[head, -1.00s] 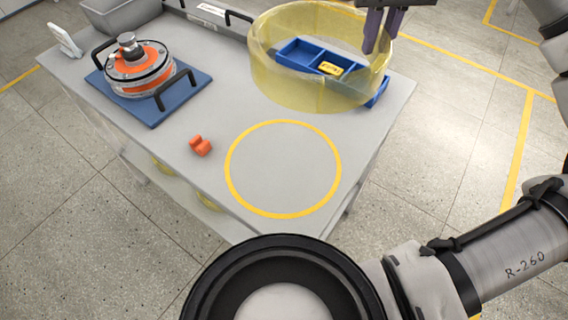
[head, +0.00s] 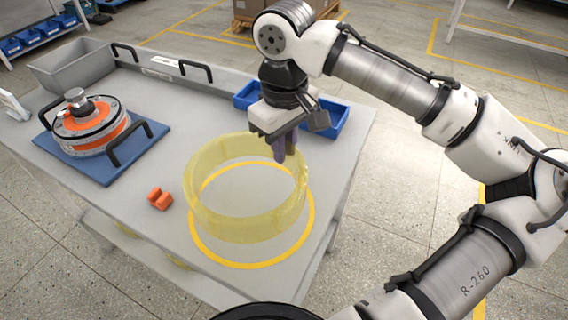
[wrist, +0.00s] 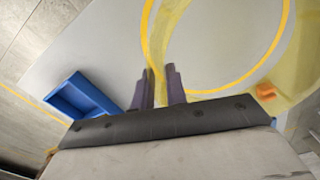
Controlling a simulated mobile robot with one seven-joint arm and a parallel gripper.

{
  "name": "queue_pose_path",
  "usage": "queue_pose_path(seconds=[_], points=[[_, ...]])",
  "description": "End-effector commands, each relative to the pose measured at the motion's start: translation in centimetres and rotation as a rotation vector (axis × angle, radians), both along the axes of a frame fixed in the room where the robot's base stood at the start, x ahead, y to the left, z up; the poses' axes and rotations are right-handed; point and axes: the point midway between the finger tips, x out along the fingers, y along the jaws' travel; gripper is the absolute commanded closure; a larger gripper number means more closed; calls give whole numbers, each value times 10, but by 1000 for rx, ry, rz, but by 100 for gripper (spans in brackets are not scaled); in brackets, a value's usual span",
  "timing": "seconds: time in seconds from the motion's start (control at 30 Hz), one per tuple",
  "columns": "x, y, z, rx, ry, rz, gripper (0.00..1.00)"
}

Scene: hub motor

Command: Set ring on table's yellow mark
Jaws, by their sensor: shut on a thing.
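The ring (head: 232,228) is a wide, translucent yellow band, roughly level. My gripper (head: 285,152) is shut on the ring's wall at its right, far side, with dark purple fingers pointing down. The yellow mark (head: 240,265) is a painted circle on the grey table. In the head view the ring overlaps the mark but sits up and left of it, its lower edge apparently above the table. In the wrist view my gripper (wrist: 160,78) is at the ring wall (wrist: 172,22), and the mark (wrist: 147,38) shows beside it and through it.
A blue divided bin (head: 325,118) stands behind my gripper. An orange block (head: 159,199) lies close left of the ring. A motor part (head: 90,125) sits on a blue board (head: 110,165) with black handles at the left. A grey tray (head: 75,68) is at the back left.

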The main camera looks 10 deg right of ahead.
Motion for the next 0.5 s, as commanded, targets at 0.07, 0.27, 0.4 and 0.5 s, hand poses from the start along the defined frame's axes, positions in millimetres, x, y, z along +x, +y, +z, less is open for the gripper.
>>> queue_pose_path(seconds=[0.07,0.27,0.4,0.5], points=[[0,0,-4,2,-1,0,100],[0,0,-25,1,1,1,100],[0,0,-44,0,0,0,100],[0,0,-47,2,-1,0,100]])
